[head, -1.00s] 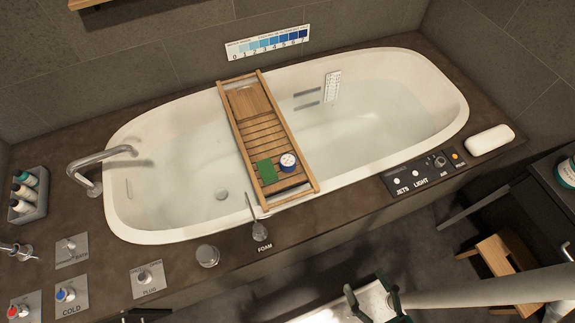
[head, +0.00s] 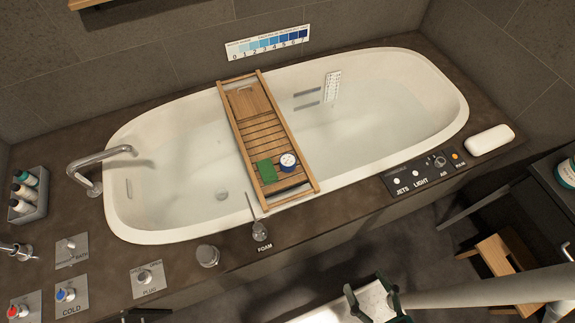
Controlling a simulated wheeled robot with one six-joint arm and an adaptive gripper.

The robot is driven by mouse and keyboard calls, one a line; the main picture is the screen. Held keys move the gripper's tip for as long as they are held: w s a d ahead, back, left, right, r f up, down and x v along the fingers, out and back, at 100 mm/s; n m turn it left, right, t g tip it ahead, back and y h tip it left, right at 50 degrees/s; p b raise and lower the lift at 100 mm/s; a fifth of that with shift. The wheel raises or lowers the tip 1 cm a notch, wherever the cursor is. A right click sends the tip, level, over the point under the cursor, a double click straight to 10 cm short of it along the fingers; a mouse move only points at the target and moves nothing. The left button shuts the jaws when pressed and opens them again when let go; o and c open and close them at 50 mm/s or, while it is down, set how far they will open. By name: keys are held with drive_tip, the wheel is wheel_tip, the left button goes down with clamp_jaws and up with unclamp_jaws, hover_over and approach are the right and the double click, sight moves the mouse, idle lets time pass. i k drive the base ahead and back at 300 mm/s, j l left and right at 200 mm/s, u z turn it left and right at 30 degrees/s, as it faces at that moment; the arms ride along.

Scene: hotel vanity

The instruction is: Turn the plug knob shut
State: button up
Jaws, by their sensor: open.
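The plug knob (head: 144,277) is a small metal knob on a square steel plate labelled PLUG (head: 150,290), on the dark tub surround at the lower left. Its exact setting is too small to read. The drain (head: 222,195) shows as a small round disc on the floor of the white bathtub (head: 180,236). My gripper (head: 370,303) is at the bottom edge, right of centre, with its green-dark fingers apart and nothing seen between them. It is well to the right of the plug knob and apart from it.
COLD (head: 65,295) and red-marked (head: 20,311) knobs sit left of the plug plate, with a BATH lever (head: 70,244) above. A round metal cap (head: 208,255) and the FOAM dispenser (head: 260,231) stand to its right. A wooden caddy (head: 242,145) spans the tub. A wooden stool (head: 497,258) is at right.

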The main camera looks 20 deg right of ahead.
sight(143, 278)
drive_tip(key=u, duration=1.3)
